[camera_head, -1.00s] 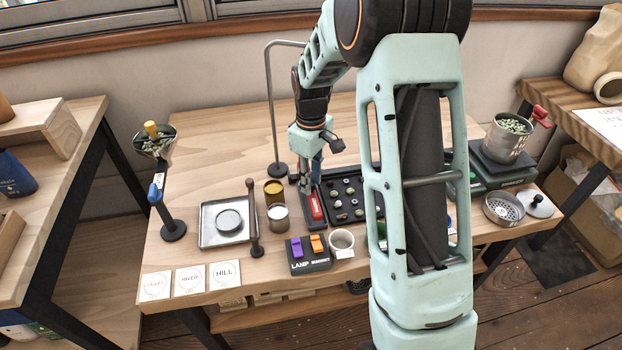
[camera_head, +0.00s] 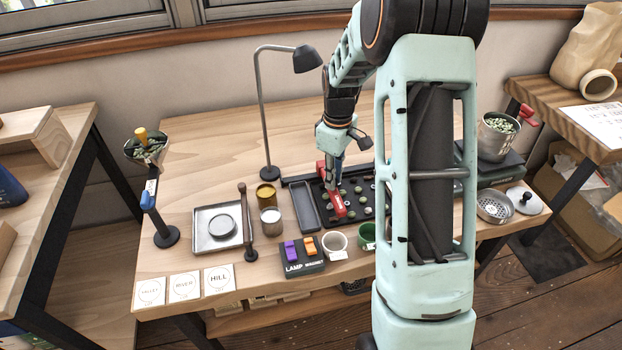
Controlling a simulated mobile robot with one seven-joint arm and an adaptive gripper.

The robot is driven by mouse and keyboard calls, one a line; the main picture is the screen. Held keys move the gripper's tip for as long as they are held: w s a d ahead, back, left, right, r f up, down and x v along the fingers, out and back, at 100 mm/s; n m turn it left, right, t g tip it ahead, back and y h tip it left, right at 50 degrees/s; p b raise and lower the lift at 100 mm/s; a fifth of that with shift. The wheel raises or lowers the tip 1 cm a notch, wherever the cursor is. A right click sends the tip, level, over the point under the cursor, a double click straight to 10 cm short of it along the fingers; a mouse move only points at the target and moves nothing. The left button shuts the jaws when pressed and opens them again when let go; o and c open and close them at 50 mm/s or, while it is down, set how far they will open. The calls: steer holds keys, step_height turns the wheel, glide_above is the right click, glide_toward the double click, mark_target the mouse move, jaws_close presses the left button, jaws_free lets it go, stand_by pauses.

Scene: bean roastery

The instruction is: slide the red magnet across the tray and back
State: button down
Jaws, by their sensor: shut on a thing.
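The red magnet (camera_head: 338,207) is over the left part of the black tray (camera_head: 327,226), which holds several green and dark beans. My gripper (camera_head: 334,186) points down and is shut on the magnet's far part. Whether the magnet touches the tray floor is too small to tell. My arm covers the right side of the tray.
An empty dark narrow holder (camera_head: 306,206) lies along the tray's left side. Two small tins, a lamp (camera_head: 269,172), a switch box (camera_head: 303,262), a white cup (camera_head: 334,244) and a green cup (camera_head: 367,235) stand close around. The table's back left is clear.

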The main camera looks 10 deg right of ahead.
steer(key=d+p, duration=0.1)
steer(key=d, duration=1.2)
steer(key=shift+d, duration=0.15)
steer(key=c, duration=1.8)
jaws_free()
step_height(320, 180, up, 12)
